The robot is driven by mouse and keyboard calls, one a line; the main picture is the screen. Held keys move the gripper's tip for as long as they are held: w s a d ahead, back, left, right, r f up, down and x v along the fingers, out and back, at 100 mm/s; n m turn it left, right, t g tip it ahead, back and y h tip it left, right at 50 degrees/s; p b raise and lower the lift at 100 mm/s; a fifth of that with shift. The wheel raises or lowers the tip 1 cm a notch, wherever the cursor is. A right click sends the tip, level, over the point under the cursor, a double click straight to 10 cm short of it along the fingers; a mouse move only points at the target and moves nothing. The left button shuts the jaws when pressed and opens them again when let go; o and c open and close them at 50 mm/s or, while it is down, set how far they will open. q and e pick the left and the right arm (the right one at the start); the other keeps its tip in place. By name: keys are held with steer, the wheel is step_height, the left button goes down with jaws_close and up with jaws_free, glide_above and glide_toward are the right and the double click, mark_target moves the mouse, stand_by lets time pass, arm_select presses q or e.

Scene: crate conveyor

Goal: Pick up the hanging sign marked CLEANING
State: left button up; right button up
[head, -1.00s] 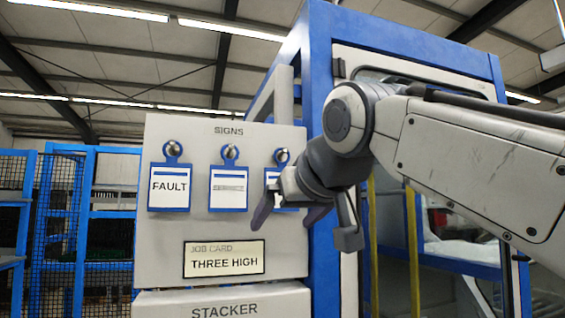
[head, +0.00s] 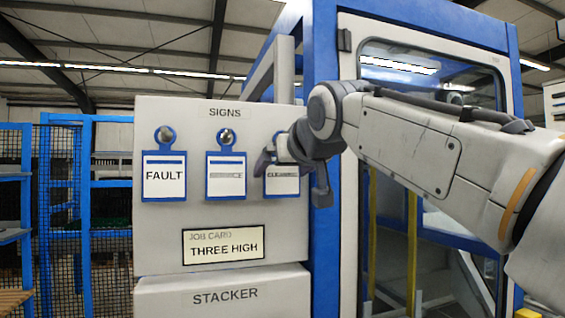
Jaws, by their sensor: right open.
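The sign marked CLEANING (head: 281,184) hangs at the right end of the sign row on the white panel. It is white with a blue frame; its hook and top edge are hidden behind my gripper, and its lettering is small and faint. My right gripper (head: 291,172) is open, in front of the sign's upper right part. I cannot tell whether a finger touches the sign. My left gripper is out of view.
The FAULT sign (head: 164,178) and a middle sign (head: 226,177) hang from knobs to the left. A job card (head: 223,246) reading THREE HIGH is below, above the STACKER box (head: 222,296). A blue-framed machine enclosure (head: 323,60) stands close at the right.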

steer(key=shift+w+a+f, duration=0.15)
steer(key=shift+w, duration=0.25)
steer(key=c, duration=1)
steer(key=shift+r, duration=0.2)
